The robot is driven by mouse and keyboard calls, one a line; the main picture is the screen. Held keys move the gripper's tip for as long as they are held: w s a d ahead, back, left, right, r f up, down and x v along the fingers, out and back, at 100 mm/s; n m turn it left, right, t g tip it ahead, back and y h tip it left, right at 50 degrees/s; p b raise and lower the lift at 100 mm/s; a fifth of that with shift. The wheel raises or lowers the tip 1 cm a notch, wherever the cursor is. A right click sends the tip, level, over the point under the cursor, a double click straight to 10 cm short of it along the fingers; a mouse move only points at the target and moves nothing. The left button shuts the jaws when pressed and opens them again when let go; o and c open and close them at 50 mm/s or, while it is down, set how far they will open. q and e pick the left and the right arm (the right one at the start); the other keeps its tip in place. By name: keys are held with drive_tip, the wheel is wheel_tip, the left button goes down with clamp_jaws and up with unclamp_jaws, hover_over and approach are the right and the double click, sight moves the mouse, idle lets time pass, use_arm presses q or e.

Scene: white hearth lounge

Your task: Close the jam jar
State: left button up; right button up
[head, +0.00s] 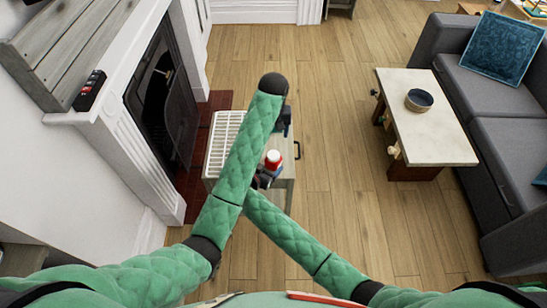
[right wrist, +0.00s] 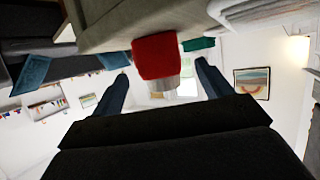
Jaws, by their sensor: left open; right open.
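The jam jar (head: 273,160) shows as a small red body with a white top, upright on the small side table. In the right wrist view the jar (right wrist: 155,57) is upside down, red with a pale end; I cannot tell if that is a lid. My right gripper (head: 264,178) is open at the jar's near side. In its wrist view its two fingers lie either side of the jar; I cannot tell if they touch it. My left gripper (head: 285,122) is open beyond the jar, mostly hidden by its forearm.
The side table (head: 283,183) has a white slatted rack (head: 222,140) on its left. A fireplace (head: 165,90) stands to the left. A coffee table (head: 425,135) with a dark bowl (head: 419,100) and a grey sofa (head: 500,125) are at right. Floor between the tables is clear.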

drive_tip(key=shift+p+v, duration=0.4)
drive_tip(key=shift+v, duration=0.55)
drive_tip(key=shift+f, duration=0.1)
